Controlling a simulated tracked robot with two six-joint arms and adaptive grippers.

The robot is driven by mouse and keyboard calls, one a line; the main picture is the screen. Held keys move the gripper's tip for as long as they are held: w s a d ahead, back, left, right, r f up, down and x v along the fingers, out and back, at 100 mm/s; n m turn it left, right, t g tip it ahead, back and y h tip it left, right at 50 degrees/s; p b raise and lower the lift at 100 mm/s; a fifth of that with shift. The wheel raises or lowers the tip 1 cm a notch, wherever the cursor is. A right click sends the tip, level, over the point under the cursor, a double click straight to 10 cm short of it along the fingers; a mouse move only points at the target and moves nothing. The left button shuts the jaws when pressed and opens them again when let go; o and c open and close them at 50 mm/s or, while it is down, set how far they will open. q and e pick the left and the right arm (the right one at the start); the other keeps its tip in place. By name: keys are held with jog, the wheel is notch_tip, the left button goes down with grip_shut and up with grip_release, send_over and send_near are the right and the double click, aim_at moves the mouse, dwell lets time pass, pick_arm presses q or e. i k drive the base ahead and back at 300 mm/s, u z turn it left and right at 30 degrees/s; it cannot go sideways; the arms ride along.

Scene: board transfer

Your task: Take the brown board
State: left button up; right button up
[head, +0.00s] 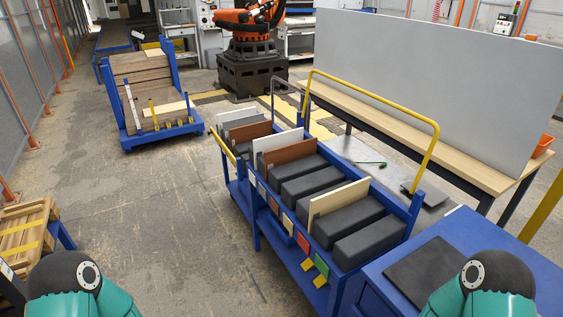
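Two reddish-brown boards stand on edge in a blue cart (258,218). The nearer brown board (290,152) is behind a dark grey block, with a white board (268,143) just behind it. The farther brown board (250,132) stands toward the cart's far end, also near a white board (236,121). The lower parts of both brown boards are hidden by the blocks and cart. Only teal and black links of my two arms show at the bottom corners. Neither gripper is in view.
Several dark grey blocks (345,218) and a cream board (337,201) fill the cart's near part. A yellow handle (432,160) rises at its right. A blue table with a dark mat (425,272) stands at lower right. Open floor (150,220) lies left.

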aim_at(291, 152)
jog(key=k, duration=0.6)
jog(key=u, duration=0.5)
jog(key=i, duration=1.05)
jog(key=u, duration=0.7)
jog(key=i, duration=1.35)
jog(key=z, duration=0.85)
jog(key=i, duration=0.9)
jog(key=z, duration=0.6)
jog(key=k, duration=0.85)
jog(key=z, duration=0.2)
jog(key=i, duration=0.5)
